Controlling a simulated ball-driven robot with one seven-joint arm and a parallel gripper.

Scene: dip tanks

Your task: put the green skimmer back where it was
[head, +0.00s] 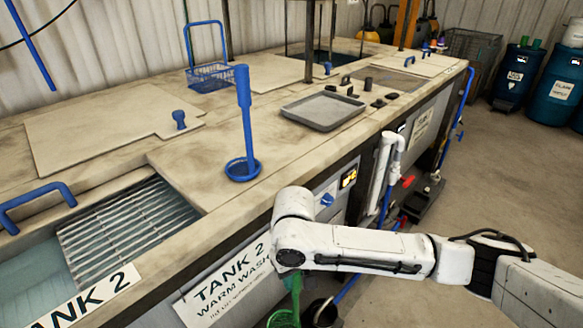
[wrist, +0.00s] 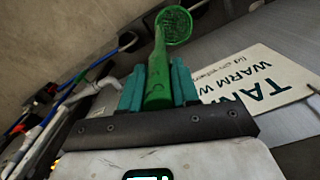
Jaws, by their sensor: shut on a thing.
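The green skimmer (head: 284,318) shows at the bottom of the head view, low in front of the tank's front panel, its mesh basket partly cut off by the frame edge. My gripper (head: 291,272) is mostly hidden behind my own wrist there. In the wrist view, my gripper's teal fingers (wrist: 158,86) are shut on the handle of the green skimmer (wrist: 175,25). Its round mesh head points away from the fingers. A blue skimmer (head: 244,110) stands upright on the counter top, its round basket at the bottom.
A grey tray (head: 323,111) and a blue wire basket (head: 210,77) rest on the counter. Tank 2 with its grate (head: 130,230) is open at left. A dark round container (head: 322,313) stands beside the green skimmer. White pipes (head: 388,160) run down the front.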

